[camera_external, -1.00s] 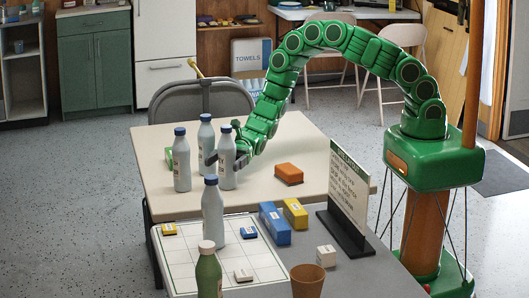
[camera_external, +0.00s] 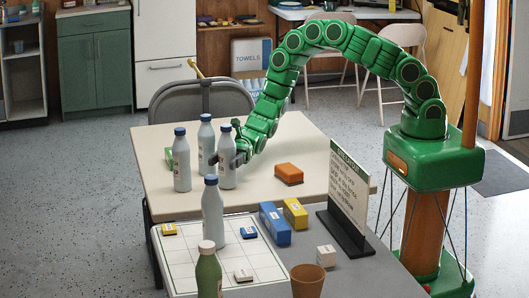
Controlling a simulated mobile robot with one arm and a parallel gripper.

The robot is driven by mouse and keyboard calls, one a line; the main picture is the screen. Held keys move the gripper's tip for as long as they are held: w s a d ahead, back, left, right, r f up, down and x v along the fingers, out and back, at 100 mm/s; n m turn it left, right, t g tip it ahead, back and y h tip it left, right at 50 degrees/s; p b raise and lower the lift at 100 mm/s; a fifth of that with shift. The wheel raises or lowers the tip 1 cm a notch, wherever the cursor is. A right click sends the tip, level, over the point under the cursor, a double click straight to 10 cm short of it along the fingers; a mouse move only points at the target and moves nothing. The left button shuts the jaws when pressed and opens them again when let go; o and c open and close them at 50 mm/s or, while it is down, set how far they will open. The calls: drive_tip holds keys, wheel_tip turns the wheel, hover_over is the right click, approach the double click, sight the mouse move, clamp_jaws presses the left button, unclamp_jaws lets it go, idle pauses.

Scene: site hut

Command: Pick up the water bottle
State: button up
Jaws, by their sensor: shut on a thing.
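Several white bottles with blue caps stand upright. Three are close together on the cream table: one at the left (camera_external: 182,168), one behind (camera_external: 205,140) and one at the right (camera_external: 227,171). Another blue-capped bottle (camera_external: 212,216) stands nearer, on the grey table. A green bottle with a pale cap (camera_external: 208,274) stands at the front edge of the picture. My gripper (camera_external: 226,159) is shut on the right bottle of the three, with a dark finger on each side of its middle. That bottle is upright and appears to rest on the table. I cannot tell which one is the water bottle.
An orange box (camera_external: 289,174) lies to the right on the cream table (camera_external: 285,140). A green box (camera_external: 169,155) is partly hidden behind the left bottle. Blue (camera_external: 275,224) and yellow (camera_external: 296,214) boxes, a sign (camera_external: 347,190) and a brown cup (camera_external: 307,283) stand on the grey table.

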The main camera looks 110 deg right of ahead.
sight(223, 153)
drive_tip(key=shift+r, duration=0.45)
wheel_tip(223, 153, up, 2)
drive_tip(key=shift+r, duration=0.1)
drive_tip(key=s+r, duration=0.9)
drive_tip(key=s, duration=0.5)
drive_tip(key=shift+a+r, duration=0.25)
drive_tip(key=shift+r, duration=0.05)
